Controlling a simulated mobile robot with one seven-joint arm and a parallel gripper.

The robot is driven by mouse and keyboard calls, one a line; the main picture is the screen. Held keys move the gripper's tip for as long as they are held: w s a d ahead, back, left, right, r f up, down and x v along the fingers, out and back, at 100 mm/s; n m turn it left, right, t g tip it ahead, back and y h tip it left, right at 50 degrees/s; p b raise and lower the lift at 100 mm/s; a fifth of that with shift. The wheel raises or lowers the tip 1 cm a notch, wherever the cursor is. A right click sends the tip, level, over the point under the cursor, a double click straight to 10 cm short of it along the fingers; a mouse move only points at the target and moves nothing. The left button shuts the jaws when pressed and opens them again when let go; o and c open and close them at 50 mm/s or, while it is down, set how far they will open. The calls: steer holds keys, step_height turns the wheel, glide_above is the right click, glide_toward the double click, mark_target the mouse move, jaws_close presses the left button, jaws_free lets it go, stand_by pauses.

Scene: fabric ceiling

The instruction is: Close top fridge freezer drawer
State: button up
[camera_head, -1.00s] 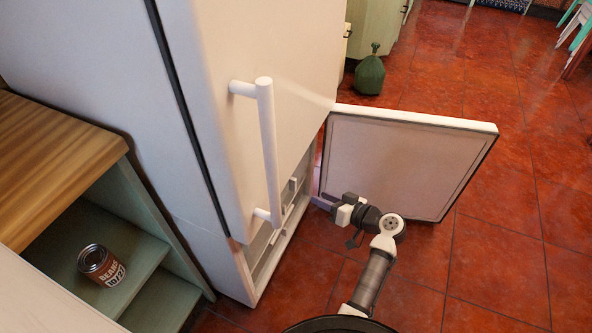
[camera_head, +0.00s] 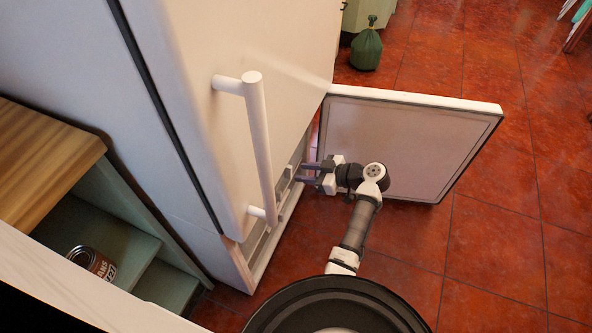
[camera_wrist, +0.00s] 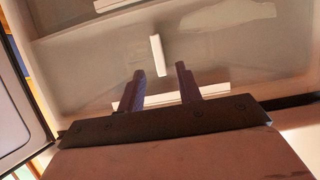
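The fridge freezer (camera_head: 235,60) is white, with its lower door (camera_head: 410,145) swung open to the right. Inside the lower compartment, pale drawer fronts (camera_head: 284,185) show only in part behind the long upper door handle. In the wrist view a greyish, see-through drawer front (camera_wrist: 230,55) fills most of the picture, with a white strip (camera_wrist: 157,55) on it. My gripper (camera_head: 304,172) points left at the compartment opening.
The open door stands behind and right of my arm. A vertical white handle (camera_head: 259,145) sticks out from the closed upper door. A low shelf with a can (camera_head: 91,261) is at left.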

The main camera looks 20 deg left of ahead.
steer(key=shift+x, duration=1.9)
jaws_close()
